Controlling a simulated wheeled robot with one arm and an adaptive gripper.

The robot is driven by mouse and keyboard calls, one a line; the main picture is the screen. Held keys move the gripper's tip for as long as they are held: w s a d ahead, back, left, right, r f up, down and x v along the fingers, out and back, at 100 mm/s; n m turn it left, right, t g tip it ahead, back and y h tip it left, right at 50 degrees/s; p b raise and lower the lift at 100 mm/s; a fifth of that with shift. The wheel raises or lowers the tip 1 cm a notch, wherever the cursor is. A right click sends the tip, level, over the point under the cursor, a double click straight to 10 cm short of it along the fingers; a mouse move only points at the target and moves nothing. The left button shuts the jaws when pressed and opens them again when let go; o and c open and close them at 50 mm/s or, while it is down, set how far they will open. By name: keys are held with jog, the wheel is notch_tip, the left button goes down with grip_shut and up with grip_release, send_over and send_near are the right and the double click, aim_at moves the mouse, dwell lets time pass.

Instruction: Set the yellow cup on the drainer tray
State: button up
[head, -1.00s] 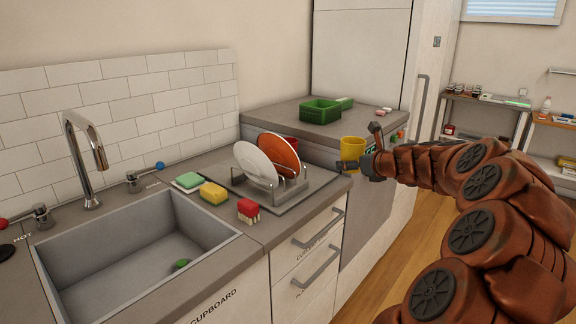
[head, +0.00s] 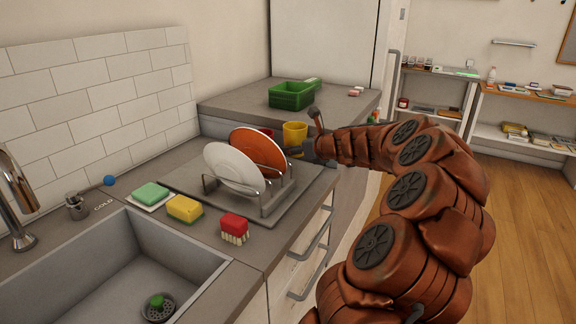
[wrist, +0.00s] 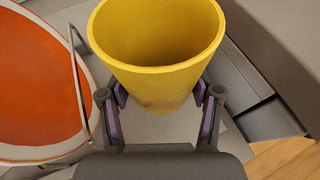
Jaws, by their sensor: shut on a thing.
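The yellow cup (head: 294,134) is upright in my gripper (wrist: 159,108), whose two fingers press on its sides. In the wrist view the cup (wrist: 158,50) shows its open, empty mouth. The drainer tray (head: 188,182) lies on the counter beside the sink and bears a wire rack with a white plate (head: 228,168) and an orange plate (head: 262,150). The cup is held behind and right of the plates in the head view, over or near the tray's far right end. I cannot tell whether it touches the tray. In the wrist view the orange plate (wrist: 35,85) is left of the cup.
A red item (head: 265,132) shows partly behind the orange plate. A green crate (head: 291,95) stands on the higher surface at the back.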

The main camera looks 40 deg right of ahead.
aim_at(296, 172)
jog(key=shift+a+f+b, duration=0.1)
jog(key=shift+f+b, duration=0.25)
jog(key=shift+f, duration=2.5)
jog(key=o, duration=0.9)
jog(key=shift+f, duration=0.1)
jog(key=shift+s+r, duration=0.2)
jog(key=shift+r, duration=0.05)
jog(key=v, duration=1.1)
jog(key=shift+s, duration=0.25)
